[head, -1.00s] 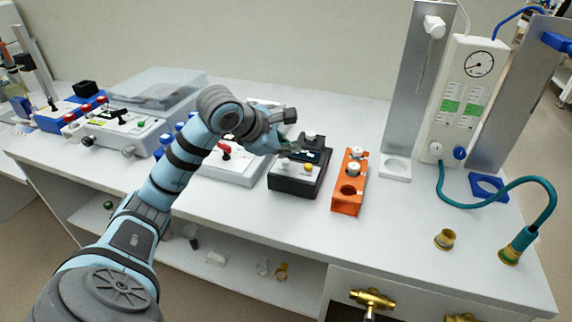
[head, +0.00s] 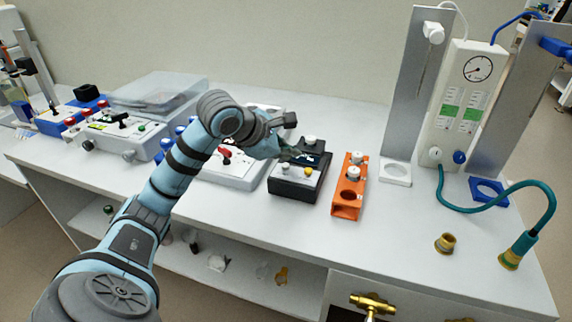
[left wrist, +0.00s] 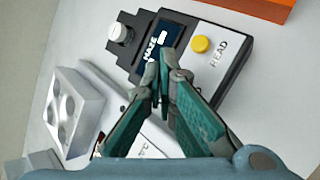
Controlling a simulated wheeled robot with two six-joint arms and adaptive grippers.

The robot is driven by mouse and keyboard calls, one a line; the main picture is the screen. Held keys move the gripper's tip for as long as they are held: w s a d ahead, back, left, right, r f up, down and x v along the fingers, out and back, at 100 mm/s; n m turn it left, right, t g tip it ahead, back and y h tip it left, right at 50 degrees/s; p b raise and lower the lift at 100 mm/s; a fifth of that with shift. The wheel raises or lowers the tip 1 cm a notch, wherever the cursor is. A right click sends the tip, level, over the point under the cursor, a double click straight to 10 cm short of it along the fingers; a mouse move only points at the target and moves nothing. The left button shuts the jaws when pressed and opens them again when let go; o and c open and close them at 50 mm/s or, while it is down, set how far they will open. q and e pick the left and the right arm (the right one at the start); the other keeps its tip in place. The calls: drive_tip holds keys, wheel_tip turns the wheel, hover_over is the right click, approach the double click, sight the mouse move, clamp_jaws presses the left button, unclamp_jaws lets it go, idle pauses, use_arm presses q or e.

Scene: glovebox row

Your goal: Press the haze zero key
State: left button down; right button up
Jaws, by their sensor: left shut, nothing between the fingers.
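The haze meter is a black box (head: 296,190) with a dark screen, a white knob (head: 311,141) at its back and a pale front panel. The panel bears a yellow READ key (head: 308,172) and a small white key (head: 285,168) to its left. In the left wrist view the READ key (left wrist: 200,44) is clear, while the white key is largely hidden behind my fingers. Contact cannot be told.
An orange holder (head: 348,190) with white-capped vials stands right of the meter. A grey-white instrument with a red lever (head: 225,155) stands left, partly behind my arm. A white gauge column (head: 455,110) with a teal hose is farther right.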

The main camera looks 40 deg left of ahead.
sight(288, 166)
use_arm(q)
drive_tip(key=shift+f, duration=0.15)
drive_tip(key=shift+f+b, duration=0.3)
drive_tip(key=shift+f+b, duration=0.35)
idle(0.6)
idle(0.4)
drive_tip(key=shift+r+p, duration=0.75)
drive_tip(key=shift+r, duration=0.05)
wheel_tip(288, 166, up, 5)
drive_tip(key=p, duration=0.4)
drive_tip(key=shift+r+p, duration=0.1)
drive_tip(key=shift+p, duration=0.3)
